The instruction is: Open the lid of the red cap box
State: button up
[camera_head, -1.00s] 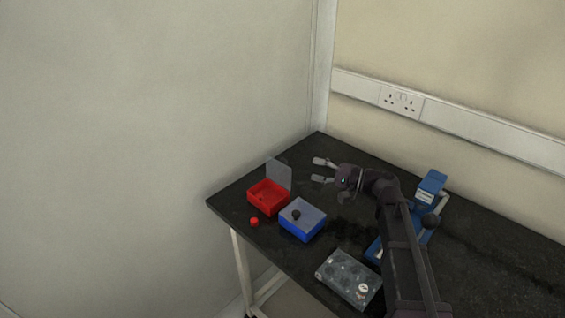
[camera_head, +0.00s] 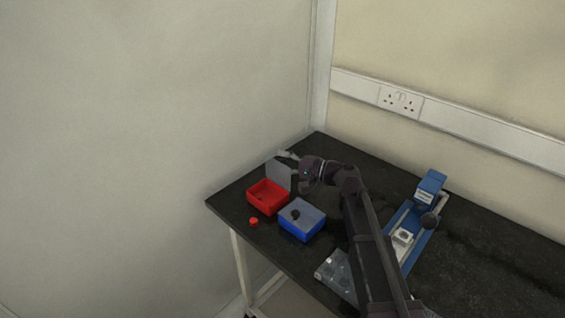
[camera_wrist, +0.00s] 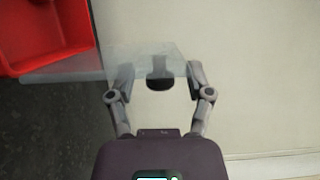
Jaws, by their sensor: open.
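The red cap box (camera_head: 267,198) sits near the far left corner of the black table, with its top uncovered. Its translucent lid (camera_head: 279,174) stands upright at the box's back edge. My gripper (camera_head: 288,155) is at the upper edge of this lid. In the wrist view, the open fingers (camera_wrist: 158,80) are on either side of a dark knob, with the clear lid (camera_wrist: 140,58) behind and around it. Whether the fingers touch the knob cannot be told. The red box (camera_wrist: 50,35) fills the upper left there.
A blue box (camera_head: 300,231) with a closed clear lid and dark knob (camera_head: 295,214) stands beside the red box. A small red cap (camera_head: 253,222) lies in front. A grey plate (camera_head: 337,273) is partly behind my arm. A blue device (camera_head: 431,188) stands right. Walls border the table.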

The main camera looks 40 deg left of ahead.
grip_shut()
jog(key=shift+w+f+m+b, duration=0.2)
jog(key=shift+w+m+b, duration=0.1)
jog(key=shift+m+b, duration=0.25)
grip_release()
jog(key=shift+a, duration=0.1)
jog(key=shift+r, duration=0.15)
dwell(0.4)
